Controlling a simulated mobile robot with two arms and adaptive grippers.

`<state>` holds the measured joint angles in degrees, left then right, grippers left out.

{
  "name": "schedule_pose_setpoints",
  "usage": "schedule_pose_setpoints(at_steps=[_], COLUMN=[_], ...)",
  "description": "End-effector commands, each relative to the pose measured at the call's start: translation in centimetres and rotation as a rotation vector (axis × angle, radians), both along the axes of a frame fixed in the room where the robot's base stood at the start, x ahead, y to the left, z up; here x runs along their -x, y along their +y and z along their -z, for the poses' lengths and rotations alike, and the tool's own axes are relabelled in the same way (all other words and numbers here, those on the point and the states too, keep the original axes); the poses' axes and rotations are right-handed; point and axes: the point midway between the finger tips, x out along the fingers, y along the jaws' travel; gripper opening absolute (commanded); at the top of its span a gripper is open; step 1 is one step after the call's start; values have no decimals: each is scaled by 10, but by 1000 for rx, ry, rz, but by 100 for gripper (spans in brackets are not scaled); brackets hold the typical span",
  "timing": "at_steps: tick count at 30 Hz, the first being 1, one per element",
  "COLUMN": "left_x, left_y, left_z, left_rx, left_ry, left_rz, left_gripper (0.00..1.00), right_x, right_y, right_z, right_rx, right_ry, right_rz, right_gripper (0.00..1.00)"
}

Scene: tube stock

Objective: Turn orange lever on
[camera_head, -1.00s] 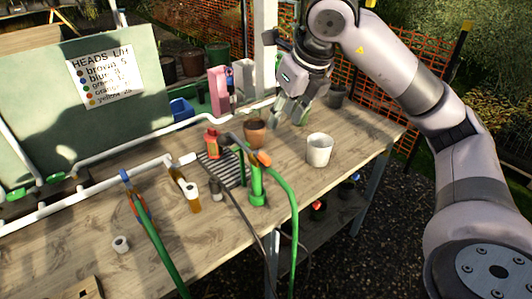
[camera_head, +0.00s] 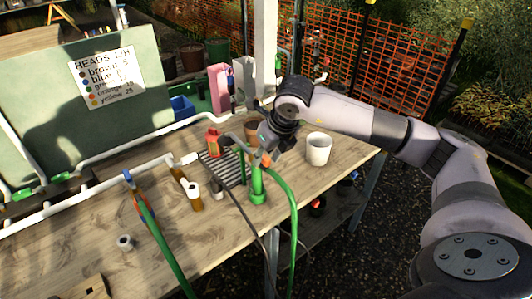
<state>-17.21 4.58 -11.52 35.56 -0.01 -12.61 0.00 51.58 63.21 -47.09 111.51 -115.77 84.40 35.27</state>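The orange lever (camera_head: 266,160) shows as a small orange patch at the top of a green upright fitting (camera_head: 257,185) on the wooden table. My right gripper (camera_head: 262,152) is right at the lever, pointing down and left, and covers most of it. I cannot tell whether its fingers touch the lever or how far apart they are. My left gripper is not in view.
A white pot (camera_head: 319,149) stands just right of my gripper, and a brown pot (camera_head: 251,132) stands behind it. A red bottle (camera_head: 214,142) stands at the grey slatted grate (camera_head: 228,171). A green hose (camera_head: 291,215) hangs over the front edge. White pipes (camera_head: 110,183) run left.

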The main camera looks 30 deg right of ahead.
Motion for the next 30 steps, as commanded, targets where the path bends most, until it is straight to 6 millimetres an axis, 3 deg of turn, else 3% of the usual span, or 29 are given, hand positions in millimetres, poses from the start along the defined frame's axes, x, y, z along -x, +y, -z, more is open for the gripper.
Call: schedule_pose_setpoints(at_steps=[6,21,30], left_x=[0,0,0], left_y=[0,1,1], left_z=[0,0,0], left_rx=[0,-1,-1], left_ry=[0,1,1], left_rz=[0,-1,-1], left_gripper=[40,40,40], right_x=[0,0,0], right_y=[0,0,0], right_z=[0,0,0], right_rx=[0,0,0], right_ry=[0,0,0], right_rz=[0,0,-1], right_gripper=[34,1,0])
